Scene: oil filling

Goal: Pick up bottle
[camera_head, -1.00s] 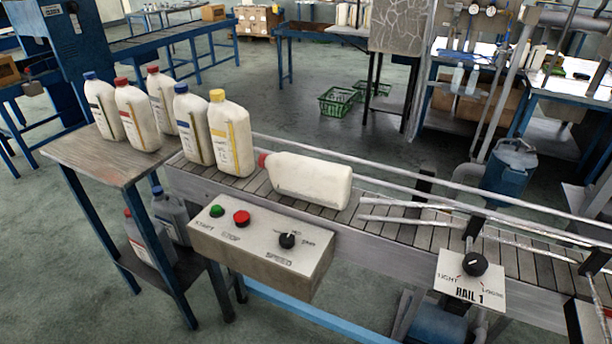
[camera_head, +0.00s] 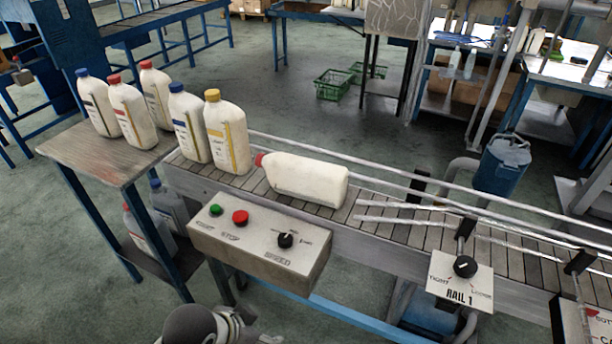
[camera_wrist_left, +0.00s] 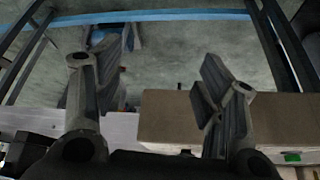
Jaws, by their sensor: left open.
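In the head view a white bottle with a red cap (camera_head: 303,180) lies on its side on the slatted conveyor (camera_head: 425,234). A yellow-capped bottle (camera_head: 228,136) and a blue-capped bottle (camera_head: 189,125) stand upright at the conveyor's left end. Several more bottles stand on the wooden table at left, among them a red-capped one (camera_head: 132,116). My left gripper (camera_wrist_left: 160,85) shows in the left wrist view, open, with nothing between its fingers. Part of my arm shows at the head view's bottom edge, below the control box. My right gripper is not seen.
A control box (camera_head: 262,243) with green and red buttons and a knob juts out before the conveyor. Metal guide rails (camera_head: 400,204) run along the conveyor. A RAIL 1 knob plate (camera_head: 459,283) is at right. Two bottles stand on the table's lower shelf.

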